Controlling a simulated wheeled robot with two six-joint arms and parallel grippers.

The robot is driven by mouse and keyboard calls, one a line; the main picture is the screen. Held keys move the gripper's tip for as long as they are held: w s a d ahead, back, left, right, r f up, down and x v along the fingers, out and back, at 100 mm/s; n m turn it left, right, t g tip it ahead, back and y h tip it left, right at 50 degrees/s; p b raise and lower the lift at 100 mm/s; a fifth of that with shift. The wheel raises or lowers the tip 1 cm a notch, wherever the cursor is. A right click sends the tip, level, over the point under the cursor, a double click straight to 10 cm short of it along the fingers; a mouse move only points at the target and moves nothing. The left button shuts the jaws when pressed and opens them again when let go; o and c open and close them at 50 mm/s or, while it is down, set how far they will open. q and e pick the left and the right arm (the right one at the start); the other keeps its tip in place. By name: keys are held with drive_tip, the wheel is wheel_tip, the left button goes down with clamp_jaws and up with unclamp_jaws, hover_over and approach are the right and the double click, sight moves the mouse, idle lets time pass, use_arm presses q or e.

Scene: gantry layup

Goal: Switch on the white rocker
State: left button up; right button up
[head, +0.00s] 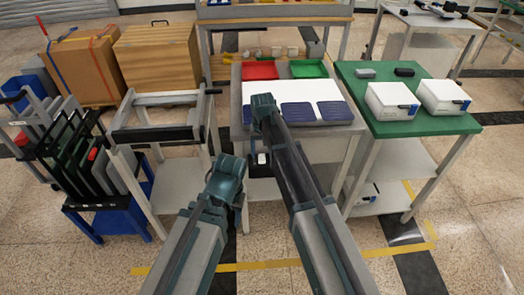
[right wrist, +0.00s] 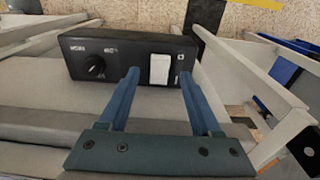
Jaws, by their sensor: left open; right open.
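The white rocker (right wrist: 159,69) sits on the face of a black control box (right wrist: 125,58), to the right of a round black knob (right wrist: 93,67), in the right wrist view. My right gripper (right wrist: 158,76) is open and empty there. Its two teal fingers reach towards the box, their tips on either side of the rocker's lower part. I cannot tell whether they touch the box. In the head view the box is partly hidden by my right arm, and a small white patch (head: 262,158) shows on it. My left gripper (head: 230,167) hangs left of the box; its fingers are not clear.
The box is at the front of a grey workbench (head: 240,112) with blue trays (head: 334,111), a red tray (head: 260,70) and a green tray (head: 308,69). A grey frame cart (head: 165,135) stands left, a green-topped table (head: 400,127) right. Yellow tape marks the floor in front.

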sight(262, 161)
use_arm(q)
wheel_tip(262, 161, up, 11)
drive_tip(key=p, duration=1)
use_arm(e)
wheel_tip(262, 161, up, 11)
drive_tip(key=shift+s, duration=0.35)
